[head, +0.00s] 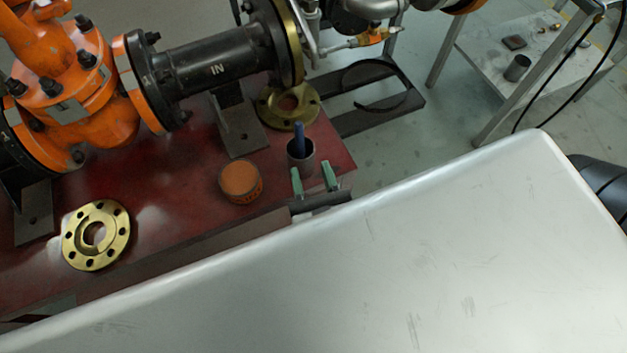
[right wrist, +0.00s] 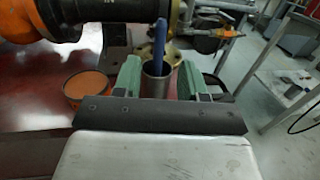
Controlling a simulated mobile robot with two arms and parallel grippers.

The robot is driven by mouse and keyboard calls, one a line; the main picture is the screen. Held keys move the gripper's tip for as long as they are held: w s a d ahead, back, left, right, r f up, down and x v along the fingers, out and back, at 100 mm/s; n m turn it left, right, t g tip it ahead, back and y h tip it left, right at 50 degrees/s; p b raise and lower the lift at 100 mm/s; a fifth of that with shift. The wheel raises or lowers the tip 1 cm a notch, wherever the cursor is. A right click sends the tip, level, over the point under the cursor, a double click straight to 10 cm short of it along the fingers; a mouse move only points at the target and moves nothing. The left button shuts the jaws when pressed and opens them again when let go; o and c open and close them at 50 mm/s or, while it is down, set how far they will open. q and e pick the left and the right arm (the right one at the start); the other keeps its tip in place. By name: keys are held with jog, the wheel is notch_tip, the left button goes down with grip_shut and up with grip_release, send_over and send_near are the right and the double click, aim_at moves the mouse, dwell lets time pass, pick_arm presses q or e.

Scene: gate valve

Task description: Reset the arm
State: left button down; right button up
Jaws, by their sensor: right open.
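My right gripper (head: 312,180) has two green fingertips and is open. It also shows in the right wrist view (right wrist: 158,80), with its fingers spread apart. A grey metal cup (head: 301,158) with a blue rod (head: 299,138) standing in it is just beyond the fingertips. In the right wrist view the cup (right wrist: 158,82) and the blue rod (right wrist: 161,45) appear between the two fingers; I cannot tell whether the cup is inside the grip. Nothing is seen held. My left gripper is not in view.
The red table (head: 180,185) holds an orange round tin (head: 240,181), a brass flange (head: 72,241) and another brass flange (head: 270,107). An orange valve (head: 85,110) and a black pipe (head: 215,65) rise behind. A grey side table (head: 485,55) stands at the back right.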

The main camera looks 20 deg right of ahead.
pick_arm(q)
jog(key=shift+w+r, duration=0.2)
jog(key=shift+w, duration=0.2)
pick_arm(e)
jog(key=shift+s, duration=0.5)
